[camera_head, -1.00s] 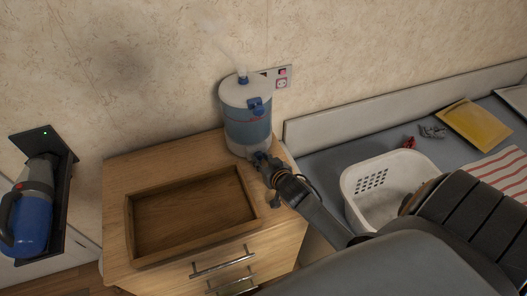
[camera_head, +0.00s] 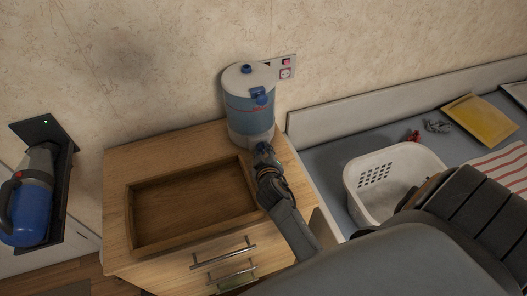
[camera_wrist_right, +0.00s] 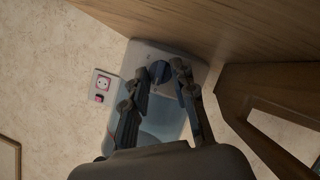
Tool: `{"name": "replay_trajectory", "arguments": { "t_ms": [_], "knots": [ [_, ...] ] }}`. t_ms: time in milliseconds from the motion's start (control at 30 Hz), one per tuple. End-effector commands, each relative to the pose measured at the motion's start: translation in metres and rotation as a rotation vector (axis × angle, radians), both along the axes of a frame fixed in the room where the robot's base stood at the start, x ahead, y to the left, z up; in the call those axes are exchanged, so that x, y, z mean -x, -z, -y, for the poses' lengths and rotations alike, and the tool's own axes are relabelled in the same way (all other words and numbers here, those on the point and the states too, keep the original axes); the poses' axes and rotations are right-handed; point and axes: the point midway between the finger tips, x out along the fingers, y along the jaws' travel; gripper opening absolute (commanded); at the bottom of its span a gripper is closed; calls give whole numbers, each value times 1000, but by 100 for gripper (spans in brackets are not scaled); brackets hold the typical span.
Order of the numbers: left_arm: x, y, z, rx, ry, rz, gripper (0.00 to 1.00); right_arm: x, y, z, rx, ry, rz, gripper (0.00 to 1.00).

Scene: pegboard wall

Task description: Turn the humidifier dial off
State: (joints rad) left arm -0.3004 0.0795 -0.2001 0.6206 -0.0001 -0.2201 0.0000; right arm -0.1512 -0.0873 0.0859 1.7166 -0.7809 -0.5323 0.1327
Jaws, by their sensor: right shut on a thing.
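The humidifier (camera_head: 248,112) is a white and blue round tank on the wooden cabinet, against the wall. No steam shows above its top nozzle (camera_head: 246,69). My right gripper (camera_head: 263,148) is at the low front of the humidifier. In the right wrist view, the fingertips of the right gripper (camera_wrist_right: 170,68) are at the dark blue dial (camera_wrist_right: 160,70) on the white base and shut on it. The fingers hide part of the dial, so I cannot read its setting. In the head view the gripper hides the dial. My left gripper is not in view.
An empty wooden tray (camera_head: 128,226) lies on the cabinet, left of my right arm. A wall socket (camera_head: 286,73) is behind the humidifier. A white basket (camera_head: 353,207) stands to the right on the grey surface. A blue handheld device (camera_head: 30,212) hangs at the left.

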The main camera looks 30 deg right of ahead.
Motion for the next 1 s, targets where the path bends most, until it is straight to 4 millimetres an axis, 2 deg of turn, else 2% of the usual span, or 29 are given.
{"name": "replay_trajectory", "arguments": {
  "t_ms": [467, 500, 833, 1000],
  "knots": [
    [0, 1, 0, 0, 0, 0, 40, -1, -2, 0, 15, -3, 2, 0],
    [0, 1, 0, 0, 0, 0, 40, -1, -2, 0, 15, -3, 2, 34],
    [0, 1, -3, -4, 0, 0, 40, -1, -2, 0, 13, -1, 0, 36],
    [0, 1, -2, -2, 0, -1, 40, -1, -20, 0, 14, -1, 3, 36]
  ]
}}
